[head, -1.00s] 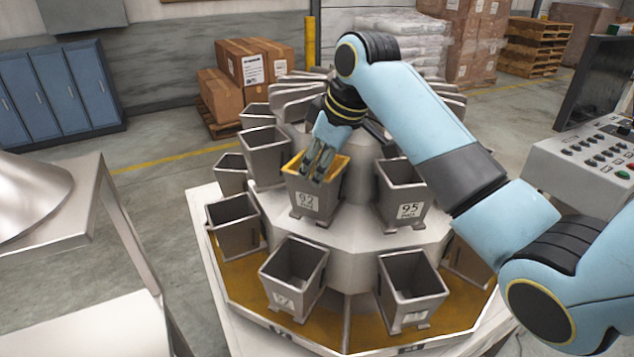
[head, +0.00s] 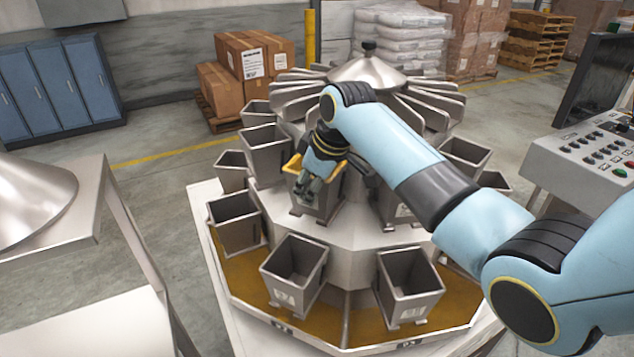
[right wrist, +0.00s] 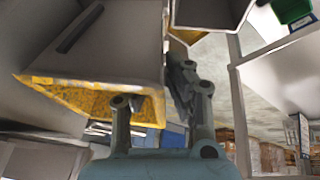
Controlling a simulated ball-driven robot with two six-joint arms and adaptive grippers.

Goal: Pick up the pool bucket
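The bucket with the yellow rim (head: 326,206) sits in the upper ring of the weigher; which bucket is the pool bucket I cannot tell for sure, but this one alone has a yellow rim. My right gripper (head: 308,190) is at its near side, over the rim, and covers its label. In the right wrist view the bucket (right wrist: 60,92) fills the upper left. There my right gripper (right wrist: 160,95) has its fingers apart, one against the yellow rim and one along the wall's right side. My left gripper is out of view.
Other grey buckets surround it, including a lower-front pair (head: 295,272) and (head: 410,285). The cone top (head: 368,72) with radial chutes rises behind. A control panel (head: 585,150) stands right, a metal stand (head: 60,235) left.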

